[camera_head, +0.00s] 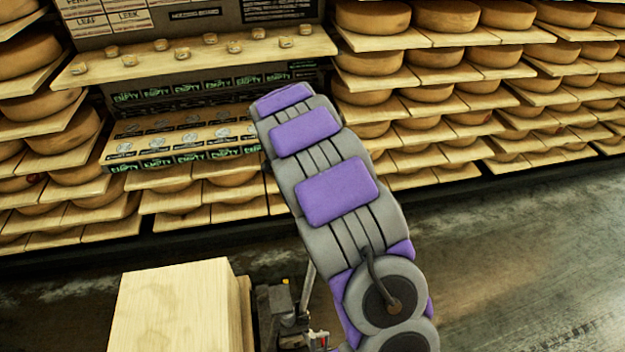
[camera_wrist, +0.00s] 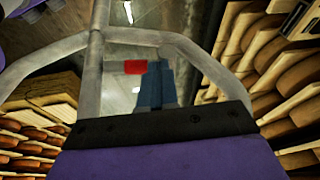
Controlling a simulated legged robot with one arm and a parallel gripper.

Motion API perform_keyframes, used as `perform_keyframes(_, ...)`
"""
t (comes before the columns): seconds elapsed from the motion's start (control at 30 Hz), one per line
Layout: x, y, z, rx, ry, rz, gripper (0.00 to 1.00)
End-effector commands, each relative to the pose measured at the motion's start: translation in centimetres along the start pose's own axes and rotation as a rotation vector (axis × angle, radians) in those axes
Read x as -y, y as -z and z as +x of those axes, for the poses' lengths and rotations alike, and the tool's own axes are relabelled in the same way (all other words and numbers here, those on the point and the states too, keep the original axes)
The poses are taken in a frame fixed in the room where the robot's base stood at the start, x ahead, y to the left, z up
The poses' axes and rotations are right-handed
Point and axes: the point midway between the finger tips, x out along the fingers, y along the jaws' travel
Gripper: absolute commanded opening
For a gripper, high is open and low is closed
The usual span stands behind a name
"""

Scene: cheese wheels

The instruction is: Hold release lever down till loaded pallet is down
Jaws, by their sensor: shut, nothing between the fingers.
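A stack of pale wooden boards (camera_head: 170,305) stands at the bottom left of the head view; any pallet under it is out of frame. Beside it is a dark grey machine part (camera_head: 282,308), partly hidden by my arm. In the wrist view, a grey tube frame (camera_wrist: 190,50) crosses the picture. A small red piece (camera_wrist: 135,67), which looks like the release lever, shows inside it. My gripper (camera_wrist: 155,85) is shut and empty, with its blue-grey fingers just right of the red piece. I cannot tell whether they touch. The gripper does not show in the head view.
Racks of cheese wheels (camera_head: 445,70) on boards line the back wall. A shelf (camera_head: 200,58) with small pieces and a tray of boxes marked EMPTY (camera_head: 185,138) are at the left. The concrete floor (camera_head: 520,270) at right is clear.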

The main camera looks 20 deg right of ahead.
Motion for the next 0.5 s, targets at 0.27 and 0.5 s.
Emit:
perform_keyframes(0.27,-0.07,0.25,-0.02,0.002,0.003,0.000,0.00)
perform_keyframes(0.5,-0.03,0.57,0.12,0.004,0.003,0.001,0.00)
